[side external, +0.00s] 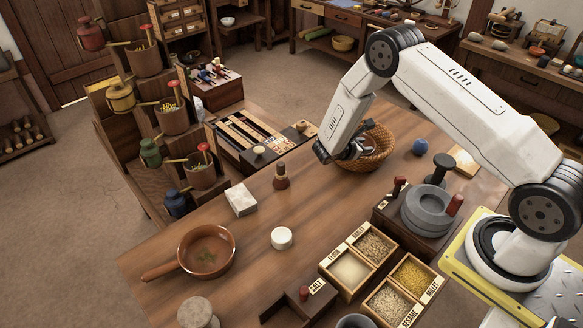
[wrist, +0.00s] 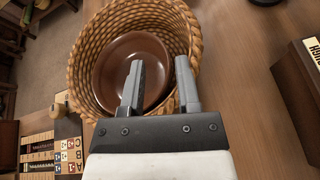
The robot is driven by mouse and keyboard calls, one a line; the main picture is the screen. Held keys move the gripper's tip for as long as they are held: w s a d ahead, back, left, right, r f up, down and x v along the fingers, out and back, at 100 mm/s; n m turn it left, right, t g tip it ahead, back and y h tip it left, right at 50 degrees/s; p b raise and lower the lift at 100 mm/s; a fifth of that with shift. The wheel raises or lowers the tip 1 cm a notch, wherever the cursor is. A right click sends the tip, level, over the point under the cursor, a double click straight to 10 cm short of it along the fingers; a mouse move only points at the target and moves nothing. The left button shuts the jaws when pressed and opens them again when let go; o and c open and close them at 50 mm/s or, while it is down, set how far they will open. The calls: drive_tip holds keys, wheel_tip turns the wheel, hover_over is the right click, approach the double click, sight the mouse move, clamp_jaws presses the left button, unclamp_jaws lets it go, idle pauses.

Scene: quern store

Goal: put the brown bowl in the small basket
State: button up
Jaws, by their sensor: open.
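The brown bowl (wrist: 112,68) sits inside the small woven basket (wrist: 84,45) in the wrist view and looks slightly tilted against its wall. My gripper (wrist: 160,85) is open at the basket's near side. Its left finger overlaps the bowl in the picture and its right finger is near the basket's right wall; I cannot tell whether either touches. In the side external view the basket (side external: 382,151) stands on the table, partly behind my gripper (side external: 338,153), and the bowl cannot be made out there.
A blue ball (side external: 420,147) and a stone quern (side external: 428,208) stand right of the basket. A dark bottle (side external: 281,178), white block (side external: 241,199), white jar (side external: 282,238), handled brown pan (side external: 207,250) and grain box (side external: 351,270) are on the table. Bare wood lies between them.

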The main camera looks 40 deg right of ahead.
drive_tip(key=v, duration=0.9)
drive_tip(key=shift+a+r, duration=0.1)
idle(0.3)
drive_tip(key=s+a+r+m+t+y, duration=0.3)
drive_tip(key=s+a+r+m+y, duration=0.9)
drive_tip(key=s+r+m+y, duration=0.1)
drive_tip(key=s+m, duration=0.1)
drive_tip(key=s, duration=0.1)
drive_tip(key=shift+s+a+m, duration=0.35)
drive_tip(key=shift+s+m, duration=0.05)
